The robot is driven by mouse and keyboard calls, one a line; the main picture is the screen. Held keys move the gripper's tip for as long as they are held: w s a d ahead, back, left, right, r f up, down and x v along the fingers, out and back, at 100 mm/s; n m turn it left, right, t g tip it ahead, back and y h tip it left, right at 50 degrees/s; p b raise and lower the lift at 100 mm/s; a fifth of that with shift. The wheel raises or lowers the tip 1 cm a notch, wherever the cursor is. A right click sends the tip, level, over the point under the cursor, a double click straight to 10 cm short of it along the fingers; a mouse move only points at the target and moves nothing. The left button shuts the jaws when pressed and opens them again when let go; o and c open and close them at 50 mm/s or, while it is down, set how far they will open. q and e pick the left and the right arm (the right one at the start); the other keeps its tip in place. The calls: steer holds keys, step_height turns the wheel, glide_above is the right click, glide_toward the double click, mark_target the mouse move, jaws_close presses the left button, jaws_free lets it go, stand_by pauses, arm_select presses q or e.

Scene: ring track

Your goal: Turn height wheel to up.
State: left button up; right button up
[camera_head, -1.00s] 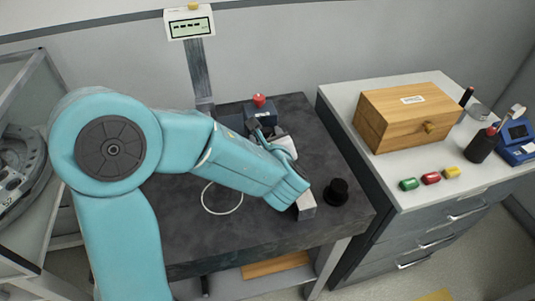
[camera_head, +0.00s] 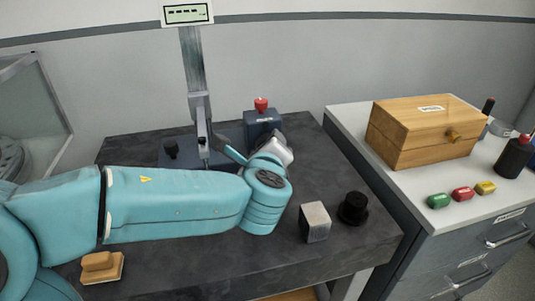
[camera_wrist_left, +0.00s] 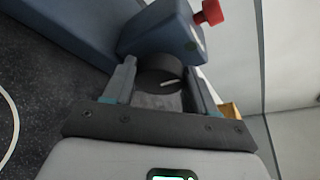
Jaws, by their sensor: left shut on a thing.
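The height wheel (camera_wrist_left: 160,75) is a dark round knob with a white mark, on the side of a blue housing in the left wrist view. My left gripper (camera_wrist_left: 162,84) has a finger on each side of the wheel and is shut on it. In the head view my left gripper (camera_head: 240,153) reaches toward the stand from behind my wrist, and the wheel is hidden there. The blue housing (camera_head: 262,122) carries a red knob (camera_head: 261,104) on top. A display (camera_head: 187,13) tops the grey column (camera_head: 193,65); its reading is too small to tell. My right gripper is out of view.
A grey block (camera_head: 315,222) and a black knobbed weight (camera_head: 353,208) stand on the dark table (camera_head: 315,165). A tan block (camera_head: 102,267) lies at the front left. A wooden box (camera_head: 415,145) stands on the right cabinet.

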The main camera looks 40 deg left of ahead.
arm_select(q)
steer(key=shift+d, duration=0.1)
steer(key=o, duration=1)
steer(key=shift+o, duration=0.2)
steer(key=p+v, duration=0.3)
steer(key=v, duration=1.3)
steer(key=shift+s, duration=0.2)
